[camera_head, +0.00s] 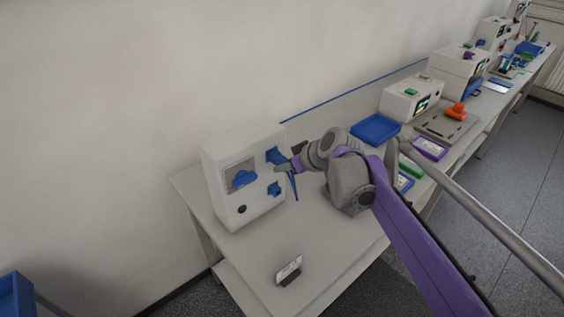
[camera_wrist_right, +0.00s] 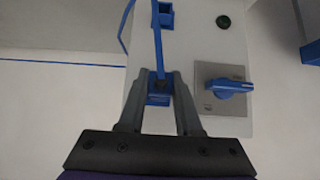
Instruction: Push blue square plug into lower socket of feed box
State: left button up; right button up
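The white feed box (camera_head: 240,180) stands at the left end of the table. Its front has a blue upper socket (camera_head: 273,156) and a blue lower socket (camera_head: 274,188). The lower socket also shows empty at the top of the right wrist view (camera_wrist_right: 165,15), where the box appears upside down. My right gripper (camera_head: 285,167) is at the upper socket's side of the front, above the lower socket. Its fingers close around the blue square plug (camera_wrist_right: 158,88), from which a blue cable (camera_wrist_right: 158,45) runs. I cannot tell whether the plug touches the upper socket. My left gripper is out of view.
The box front also carries a blue rotary knob (camera_head: 243,179) and a dark button (camera_head: 242,209). A small label stand (camera_head: 289,271) is on the table's front part. A blue tray (camera_head: 376,129) and a white device (camera_head: 408,98) stand farther right. The table before the box is mostly clear.

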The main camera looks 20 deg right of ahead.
jog(key=c, duration=0.4)
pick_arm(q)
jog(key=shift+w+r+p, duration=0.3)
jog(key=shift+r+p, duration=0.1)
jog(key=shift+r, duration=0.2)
pick_arm(e)
jog(key=shift+s+d, duration=0.3)
jog(key=shift+s, duration=0.6)
jog(key=shift+s+d, duration=0.35)
jog(key=shift+s, duration=0.5)
jog(key=shift+s+d, duration=0.3)
jog(key=shift+s, duration=0.6)
